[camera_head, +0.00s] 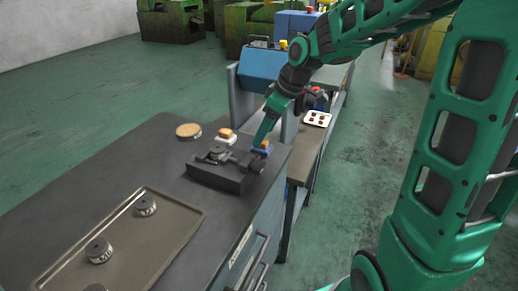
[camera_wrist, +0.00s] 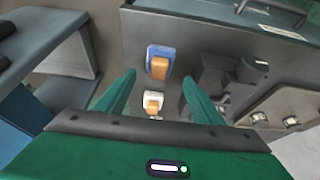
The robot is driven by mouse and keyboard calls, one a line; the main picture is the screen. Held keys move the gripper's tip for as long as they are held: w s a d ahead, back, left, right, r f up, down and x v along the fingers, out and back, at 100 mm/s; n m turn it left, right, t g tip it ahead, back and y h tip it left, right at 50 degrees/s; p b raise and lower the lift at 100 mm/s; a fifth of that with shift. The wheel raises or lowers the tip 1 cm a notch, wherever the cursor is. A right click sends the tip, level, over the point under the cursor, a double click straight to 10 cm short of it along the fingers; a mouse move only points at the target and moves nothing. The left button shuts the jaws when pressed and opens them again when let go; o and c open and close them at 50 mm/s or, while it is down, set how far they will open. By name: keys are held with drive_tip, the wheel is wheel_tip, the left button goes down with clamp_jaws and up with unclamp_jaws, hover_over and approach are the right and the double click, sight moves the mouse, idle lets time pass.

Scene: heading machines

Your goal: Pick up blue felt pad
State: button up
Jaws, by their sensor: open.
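The blue felt pad (camera_wrist: 151,52) lies on the dark bench top near its edge, with a tan block (camera_wrist: 160,68) on it. In the wrist view it sits just beyond my fingertips, roughly centred between them. In the head view the pad (camera_head: 260,152) shows small at the bench's right edge, partly hidden by my finger. My gripper (camera_wrist: 158,78) is open with nothing held between its fingers. In the head view my gripper (camera_head: 263,140) reaches down over the pad; I cannot tell whether it touches.
A white pad (camera_wrist: 153,97) with another tan block is close by. A dark fixture (camera_head: 217,175) stands beside the blue pad. A brown tray (camera_head: 165,235) with round dark parts and a round tan-topped item (camera_head: 188,130) are also on the bench. A white tray (camera_head: 317,118) lies beyond.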

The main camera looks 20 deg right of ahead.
sight(262, 147)
drive_tip(key=shift+x, duration=2.75)
drive_tip(key=shift+d, duration=0.15)
drive_tip(key=c, duration=1.1)
